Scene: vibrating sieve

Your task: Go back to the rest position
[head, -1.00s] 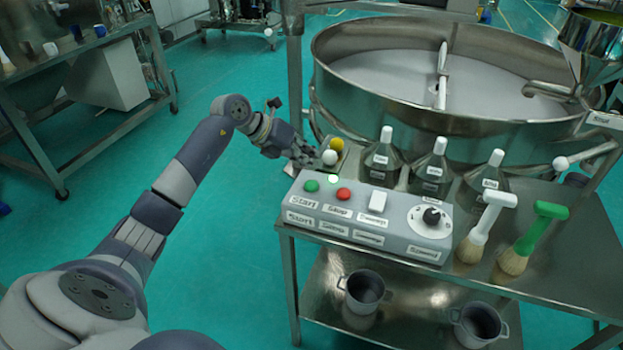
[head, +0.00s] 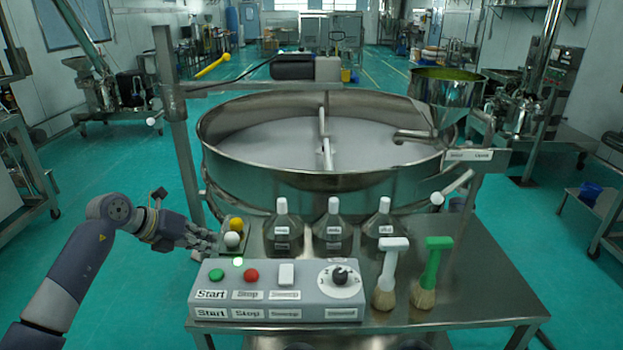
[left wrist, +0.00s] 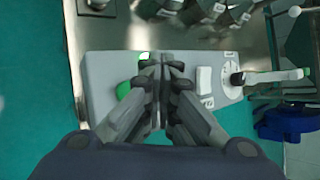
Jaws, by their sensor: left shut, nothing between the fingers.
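My left gripper (head: 205,238) is shut and empty in the head view. It is just left of the tray with the balls, above the back left corner of the grey control box (head: 280,312). In the left wrist view my left gripper (left wrist: 162,68) shows shut fingers over the control box (left wrist: 102,85), partly hiding its green button (left wrist: 122,91). The box carries a green start button (head: 216,275), a red stop button (head: 251,275), a white switch and a speed dial (head: 340,276). A small green light (head: 238,261) glows on it. My right gripper is not in view.
Several bottles (head: 333,232), a white brush (head: 389,270) and a green brush (head: 430,275) stand beside the box. A yellow ball (head: 236,224) and a white ball (head: 232,239) lie in a small tray. A metal post (head: 182,150) rises near my arm.

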